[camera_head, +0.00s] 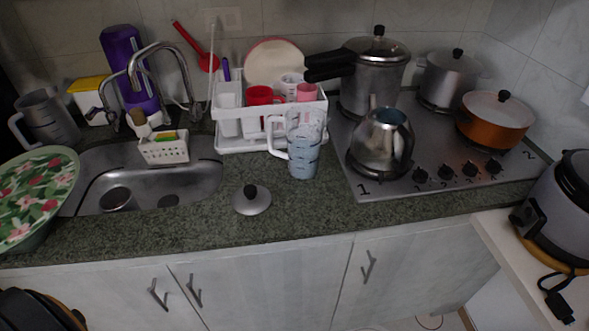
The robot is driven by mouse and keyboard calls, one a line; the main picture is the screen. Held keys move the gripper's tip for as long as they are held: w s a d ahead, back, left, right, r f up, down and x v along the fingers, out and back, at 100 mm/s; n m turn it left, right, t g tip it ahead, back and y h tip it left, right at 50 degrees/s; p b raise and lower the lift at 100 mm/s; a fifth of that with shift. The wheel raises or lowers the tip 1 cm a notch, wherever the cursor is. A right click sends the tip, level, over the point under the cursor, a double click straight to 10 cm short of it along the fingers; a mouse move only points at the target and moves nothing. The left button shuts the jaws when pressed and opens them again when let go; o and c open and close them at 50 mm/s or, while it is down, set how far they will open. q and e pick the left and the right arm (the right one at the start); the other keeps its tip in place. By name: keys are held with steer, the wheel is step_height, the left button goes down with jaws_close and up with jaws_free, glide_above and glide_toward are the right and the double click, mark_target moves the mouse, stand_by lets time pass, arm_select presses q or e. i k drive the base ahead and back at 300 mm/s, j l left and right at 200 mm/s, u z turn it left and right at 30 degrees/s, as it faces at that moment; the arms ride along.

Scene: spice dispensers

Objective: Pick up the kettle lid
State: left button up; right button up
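A round silver lid (252,205) with a black knob lies on the dark speckled counter, knob up, near the front edge between the sink and the stove. The shiny metal kettle (378,148) stands on the front left burner of the stove, and no lid with a knob shows on it. Neither of my grippers is in view.
The measuring jug (303,150) stands behind and right of the lid, with the white dish rack (228,143) behind it. The sink (150,185) is to the left; the stove (430,186) is to the right. Counter around the lid's front is clear.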

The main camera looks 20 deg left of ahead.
mark_target(250, 200)
steer(key=k+j+z, duration=0.25)
steer(key=j, duration=0.3)
steer(key=k+j+z, duration=0.2)
steer(key=j, duration=0.35)
steer(key=k+j+z, duration=0.25)
steer(key=k+j, duration=0.15)
